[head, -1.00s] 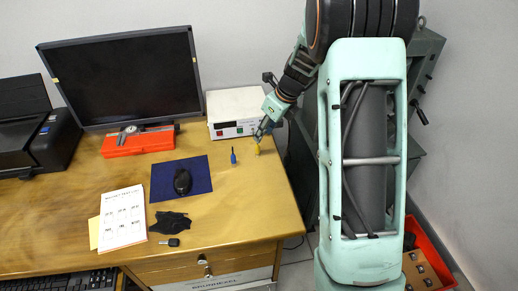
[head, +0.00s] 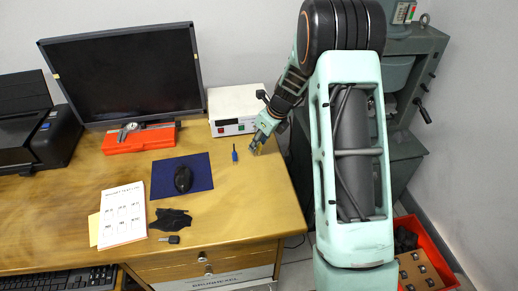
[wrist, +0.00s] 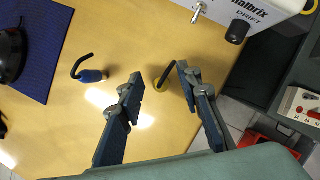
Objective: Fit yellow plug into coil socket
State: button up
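The yellow plug (head: 259,149) stands near the right edge of the wooden desk. In the wrist view the yellow plug (wrist: 158,84), with a black curved cable, shows between my fingers, partly covered by its cable. My gripper (head: 256,148) is low over the desk at the plug in the head view. In the wrist view my gripper (wrist: 160,72) is open, with a gap on each side of the plug. I cannot make out the coil socket; the grey machine (head: 405,80) at the right is largely behind my arm.
A blue plug (head: 235,155) with a black cable stands left of the yellow one. A white instrument box (head: 238,103) stands behind. A red crate (head: 437,250) is on the floor at right.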

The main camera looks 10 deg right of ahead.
grip_shut()
